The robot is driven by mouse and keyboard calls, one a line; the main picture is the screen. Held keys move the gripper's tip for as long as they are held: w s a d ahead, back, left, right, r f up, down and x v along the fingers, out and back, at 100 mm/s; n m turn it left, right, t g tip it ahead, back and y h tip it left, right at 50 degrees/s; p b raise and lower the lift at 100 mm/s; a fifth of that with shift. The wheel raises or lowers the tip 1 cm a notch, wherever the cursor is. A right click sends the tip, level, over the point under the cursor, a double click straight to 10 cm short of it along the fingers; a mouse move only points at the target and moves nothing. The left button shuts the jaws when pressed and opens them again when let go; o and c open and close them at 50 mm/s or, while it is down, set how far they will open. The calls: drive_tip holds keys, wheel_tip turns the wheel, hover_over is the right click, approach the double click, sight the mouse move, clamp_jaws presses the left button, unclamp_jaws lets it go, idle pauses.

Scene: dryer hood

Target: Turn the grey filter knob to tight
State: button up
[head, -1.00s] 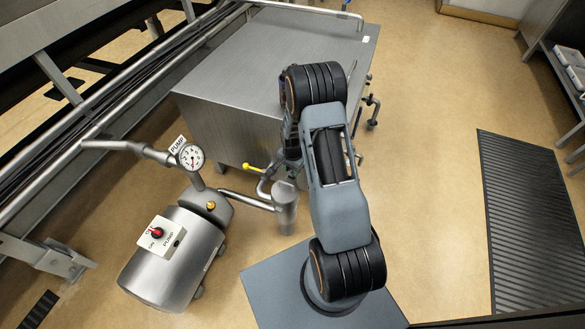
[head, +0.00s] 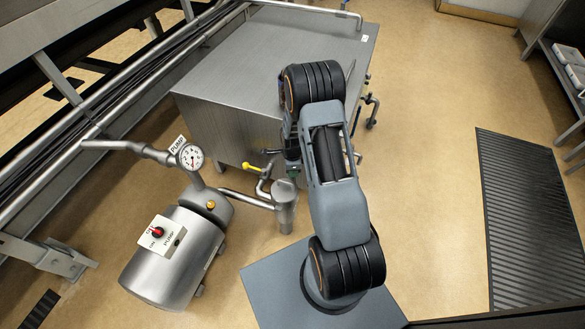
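The grey upright filter cylinder (head: 285,207) stands at the end of the pump's pipe, in front of the steel cabinet. I cannot make out the grey filter knob clearly; the area above the cylinder is partly hidden by my arm. My gripper (head: 289,164) hangs below the far end of my arm, just above and behind the cylinder's top. A dark part of it sticks out to the left. It is small and partly covered, so I cannot tell whether its fingers are open or shut, or whether they touch anything.
A yellow-handled valve (head: 252,168) sits just left of my gripper. The steel cabinet (head: 225,125) stands close behind. The pump (head: 175,255), with its gauge (head: 190,157) and red switch (head: 158,232), is at left. Open floor (head: 430,170) lies to the right, with a black mat (head: 530,220).

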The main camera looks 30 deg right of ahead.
drive_tip(key=shift+m, duration=1)
drive_tip(key=o, duration=0.9)
drive_tip(key=shift+o, duration=0.2)
drive_tip(key=shift+r, duration=0.1)
wheel_tip(320, 180, up, 14)
drive_tip(key=p, duration=0.4)
drive_tip(key=shift+f, duration=0.2)
